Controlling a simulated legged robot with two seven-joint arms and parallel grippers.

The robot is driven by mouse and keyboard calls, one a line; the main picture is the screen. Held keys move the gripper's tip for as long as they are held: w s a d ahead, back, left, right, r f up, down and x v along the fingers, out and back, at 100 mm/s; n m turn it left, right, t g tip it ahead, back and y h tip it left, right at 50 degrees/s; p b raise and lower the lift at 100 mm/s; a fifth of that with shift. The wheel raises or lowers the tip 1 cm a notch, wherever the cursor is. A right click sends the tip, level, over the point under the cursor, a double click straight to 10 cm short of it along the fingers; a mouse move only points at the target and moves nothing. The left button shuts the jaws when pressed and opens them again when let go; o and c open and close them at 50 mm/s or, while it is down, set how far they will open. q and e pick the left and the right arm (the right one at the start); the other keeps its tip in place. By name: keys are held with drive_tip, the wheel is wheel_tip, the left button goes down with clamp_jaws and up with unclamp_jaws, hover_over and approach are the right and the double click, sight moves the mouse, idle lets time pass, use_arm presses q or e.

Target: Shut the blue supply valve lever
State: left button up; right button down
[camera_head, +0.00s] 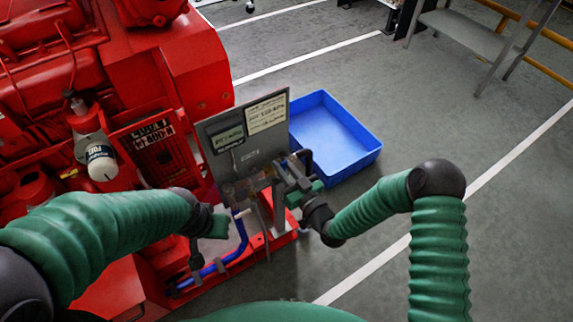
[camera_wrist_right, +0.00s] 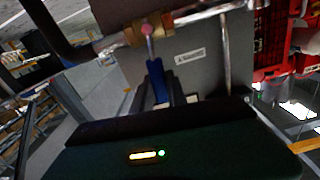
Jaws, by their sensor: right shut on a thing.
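The blue supply valve lever (camera_wrist_right: 157,82) shows in the right wrist view. It runs from a brass valve body (camera_wrist_right: 148,30) with a pinkish pivot down to my right gripper (camera_wrist_right: 165,98). My right gripper is shut on the lever's free end; the fingertips are mostly hidden behind the dark gripper body. In the head view my right gripper (camera_head: 297,183) is at the right side of the grey panel (camera_head: 228,150), and it hides the lever there. My left gripper (camera_head: 207,228) is left of the panel, above a blue pipe (camera_head: 225,262); its jaws are unclear.
The red pumpset (camera_head: 165,75) fills the left side. A blue tray (camera_head: 335,130) lies on the floor behind the panel. A white bottle (camera_head: 100,160) hangs on the engine. The metal pipe (camera_wrist_right: 200,14) crosses near my right gripper.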

drive_tip(key=shift+s+a+f+n, duration=0.15)
drive_tip(key=shift+s+f+n, duration=0.15)
drive_tip(key=shift+f, duration=0.1)
drive_tip(key=c, duration=1.3)
unclamp_jaws()
drive_tip(key=shift+w, duration=0.1)
drive_tip(key=shift+r, duration=0.15)
drive_tip(key=shift+r, duration=0.1)
drive_tip(key=v, duration=1.6)
drive_tip(key=shift+s+d, duration=0.25)
drive_tip(key=shift+s, duration=0.1)
